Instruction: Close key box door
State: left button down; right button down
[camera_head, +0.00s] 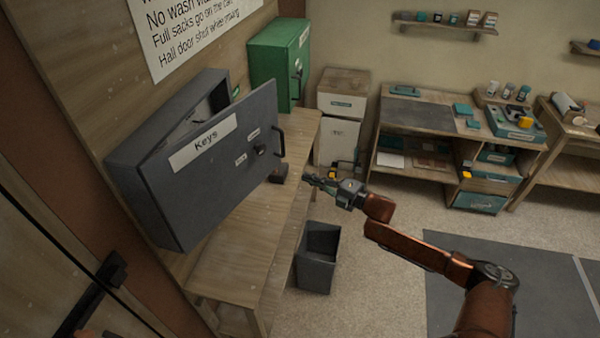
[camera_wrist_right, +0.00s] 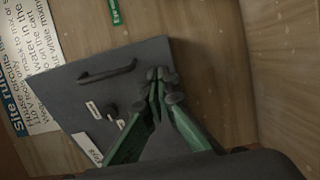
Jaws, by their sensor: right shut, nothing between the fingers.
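The grey key box (camera_head: 137,137) hangs on the wooden wall at the left. Its door (camera_head: 200,190), labelled "Keys", stands partly open, with a gap along its top and far side. The door has a dark bar handle (camera_head: 279,141) and a knob at its right end. The door (camera_wrist_right: 72,88) and its handle (camera_wrist_right: 107,72) also show in the right wrist view. My right gripper (camera_head: 308,178) is shut and empty, right of and below the handle, apart from it. Its green fingers (camera_wrist_right: 163,88) overlap the door's edge in the wrist view. My left gripper is not in view.
A wooden bench (camera_head: 225,265) runs below the key box. A green box (camera_head: 279,60) hangs farther along the wall. A grey bin (camera_head: 317,258) stands on the floor beside the bench. A workbench (camera_head: 408,112) stands at the back. Open floor lies right of the bin.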

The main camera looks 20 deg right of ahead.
aim_at(276, 164)
jog(key=p+x, duration=0.1)
jog(key=x, duration=1.1)
jog(key=shift+w+a+p, duration=0.1)
jog(key=shift+w+p, duration=0.05)
jog(key=shift+p, duration=0.25)
